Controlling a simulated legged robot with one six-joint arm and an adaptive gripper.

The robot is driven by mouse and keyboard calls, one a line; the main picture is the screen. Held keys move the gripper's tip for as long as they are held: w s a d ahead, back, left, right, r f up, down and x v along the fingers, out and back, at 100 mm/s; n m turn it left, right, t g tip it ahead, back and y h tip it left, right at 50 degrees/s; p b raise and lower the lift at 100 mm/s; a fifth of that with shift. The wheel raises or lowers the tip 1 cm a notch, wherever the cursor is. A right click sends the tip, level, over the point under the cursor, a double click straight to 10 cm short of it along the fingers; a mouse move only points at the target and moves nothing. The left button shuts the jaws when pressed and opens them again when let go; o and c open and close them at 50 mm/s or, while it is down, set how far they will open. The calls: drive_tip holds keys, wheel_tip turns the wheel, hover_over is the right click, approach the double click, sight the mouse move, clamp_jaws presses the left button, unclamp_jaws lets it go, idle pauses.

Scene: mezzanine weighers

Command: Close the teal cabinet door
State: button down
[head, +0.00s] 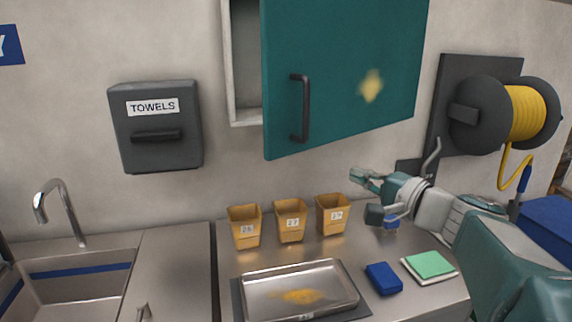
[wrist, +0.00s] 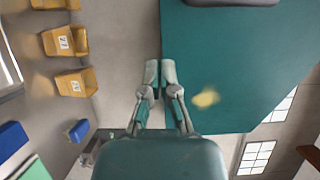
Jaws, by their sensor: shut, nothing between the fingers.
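The teal cabinet door (head: 345,75) stands ajar in the head view. Its handle side, at the left, swings out from the pale cabinet body (head: 243,112), leaving an opening at the left. A dark vertical handle (head: 306,108) and a yellow smear show on its face. In the wrist view the door (wrist: 235,70) fills the upper right, with the handle (wrist: 232,2) cut off at the top. My gripper (head: 361,178) is below the door's lower edge. Its fingertips (wrist: 160,74) are together and empty, by the door's edge in the wrist view; contact cannot be told.
Several tan bins (head: 290,222) stand on the steel counter below, with a metal tray (head: 300,290), a blue sponge (head: 384,279) and a green cloth (head: 430,264) in front. A hose reel (head: 480,112) is on the wall at right, a towel dispenser (head: 155,125) at left.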

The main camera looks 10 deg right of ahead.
drive_tip(key=x, duration=1.3)
drive_tip(key=shift+w+a, duration=0.15)
drive_tip(key=shift+a, duration=0.05)
drive_tip(key=shift+f, duration=0.1)
